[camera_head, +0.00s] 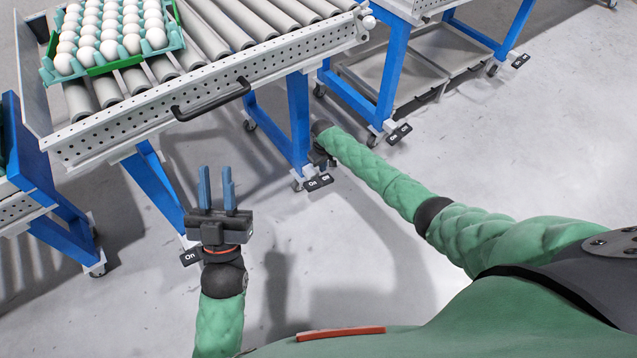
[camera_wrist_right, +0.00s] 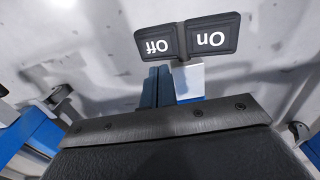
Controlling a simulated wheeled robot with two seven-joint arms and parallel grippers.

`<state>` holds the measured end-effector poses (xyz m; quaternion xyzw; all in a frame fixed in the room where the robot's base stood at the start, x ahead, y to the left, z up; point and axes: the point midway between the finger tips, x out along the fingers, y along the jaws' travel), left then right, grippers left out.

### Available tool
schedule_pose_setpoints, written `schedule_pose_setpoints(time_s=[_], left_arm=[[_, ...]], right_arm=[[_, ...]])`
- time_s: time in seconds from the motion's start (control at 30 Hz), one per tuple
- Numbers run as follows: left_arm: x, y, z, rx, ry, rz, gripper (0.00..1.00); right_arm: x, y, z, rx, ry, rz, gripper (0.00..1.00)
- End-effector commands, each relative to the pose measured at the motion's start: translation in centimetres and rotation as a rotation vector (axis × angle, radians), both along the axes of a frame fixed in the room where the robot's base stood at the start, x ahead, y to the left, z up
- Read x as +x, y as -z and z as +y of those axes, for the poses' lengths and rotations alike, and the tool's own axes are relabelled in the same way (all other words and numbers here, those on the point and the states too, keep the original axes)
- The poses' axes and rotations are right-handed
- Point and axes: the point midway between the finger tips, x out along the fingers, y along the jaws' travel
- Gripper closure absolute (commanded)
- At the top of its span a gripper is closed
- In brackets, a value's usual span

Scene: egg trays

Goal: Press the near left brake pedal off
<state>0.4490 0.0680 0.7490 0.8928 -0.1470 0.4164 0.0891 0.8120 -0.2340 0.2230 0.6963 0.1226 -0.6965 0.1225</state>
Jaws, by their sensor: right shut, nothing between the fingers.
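One black brake pedal with a white "On" label (camera_head: 190,257) shows at the cart's near left leg, beside my left gripper; the rest of it is hidden behind that gripper. Another pedal (camera_head: 318,182), labelled "On" and "Off", sits at the cart's right leg and appears close up in the right wrist view (camera_wrist_right: 187,38). My right gripper (camera_wrist_right: 158,84) is shut and empty, its blue fingers just below the "Off" half in that view; contact cannot be told. My left gripper (camera_head: 216,188) is open and empty, its fingers apart and upright.
The roller cart (camera_head: 150,118) has blue legs, casters and a black handle (camera_head: 211,102). A green egg tray (camera_head: 134,61) full of white eggs sits on its rollers. Other carts stand at left and upper right. Grey floor (camera_head: 400,262) is open in front.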

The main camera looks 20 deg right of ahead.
Motion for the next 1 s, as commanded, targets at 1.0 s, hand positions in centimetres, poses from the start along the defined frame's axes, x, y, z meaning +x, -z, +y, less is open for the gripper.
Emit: schedule_pose_setpoints(time_s=[1.0], left_arm=[[2.6, 6.4, -1.0, 0.057, 0.012, 0.231, 0.74]], right_arm=[[0.0, -0.7, 0.0, 0.000, 0.000, 0.000, 1.00]])
